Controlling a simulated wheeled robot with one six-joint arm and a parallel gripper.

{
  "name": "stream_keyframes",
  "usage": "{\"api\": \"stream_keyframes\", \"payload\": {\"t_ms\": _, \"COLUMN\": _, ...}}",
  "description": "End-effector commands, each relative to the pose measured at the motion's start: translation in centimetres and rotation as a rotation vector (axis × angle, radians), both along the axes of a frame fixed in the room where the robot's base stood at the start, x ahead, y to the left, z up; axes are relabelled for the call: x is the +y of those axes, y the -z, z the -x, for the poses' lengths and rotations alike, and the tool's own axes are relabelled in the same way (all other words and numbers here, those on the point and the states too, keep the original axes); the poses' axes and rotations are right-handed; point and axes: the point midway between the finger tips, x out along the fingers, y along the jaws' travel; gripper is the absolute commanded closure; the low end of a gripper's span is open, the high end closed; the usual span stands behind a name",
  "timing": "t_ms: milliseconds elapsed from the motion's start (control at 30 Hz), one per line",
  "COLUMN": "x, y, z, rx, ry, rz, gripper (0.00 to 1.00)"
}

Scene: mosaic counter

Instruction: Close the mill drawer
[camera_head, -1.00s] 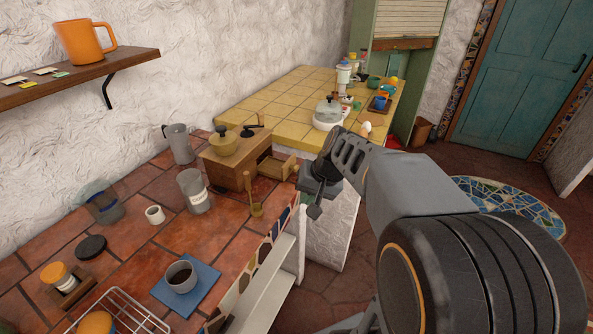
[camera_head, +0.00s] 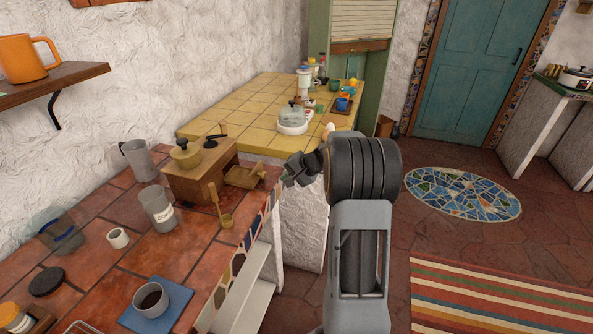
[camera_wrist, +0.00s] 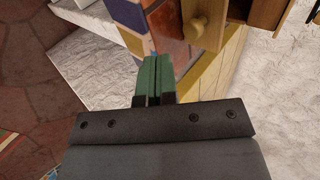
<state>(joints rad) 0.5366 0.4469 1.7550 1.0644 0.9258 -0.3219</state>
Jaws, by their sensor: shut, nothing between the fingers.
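The wooden mill (camera_head: 195,172) stands on the terracotta counter, with a brass-coloured hopper and a dark crank on top. Its drawer (camera_head: 243,177) is pulled out to the right, toward the counter edge. The drawer's round knob (camera_wrist: 195,28) shows near the top of the wrist view, with part of the drawer front around it. My gripper (camera_head: 287,180) is shut and empty, just beyond the counter edge to the right of the drawer. In the wrist view its green fingertips (camera_wrist: 150,62) are together, below and left of the knob, apparently apart from it.
A wooden scoop (camera_head: 224,215) and a labelled grey canister (camera_head: 158,208) stand in front of the mill. A grey pitcher (camera_head: 139,160) is to its left. A cup on a blue mat (camera_head: 178,318) is nearer. The yellow tiled counter (camera_head: 240,115) lies behind.

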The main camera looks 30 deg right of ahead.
Motion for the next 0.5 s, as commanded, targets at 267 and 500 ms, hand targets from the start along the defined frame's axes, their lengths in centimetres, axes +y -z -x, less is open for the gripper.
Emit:
{"api": "stream_keyframes", "payload": {"t_ms": 267, "x": 2.4, "y": 1.1, "z": -2.8, "rx": -0.001, "ry": -0.003, "rz": 0.001, "gripper": 1.0}}
{"api": "stream_keyframes", "payload": {"t_ms": 500, "x": 3.4, "y": 1.1, "z": -4.1, "rx": 0.0, "ry": -0.001, "rz": 0.0, "gripper": 1.0}}
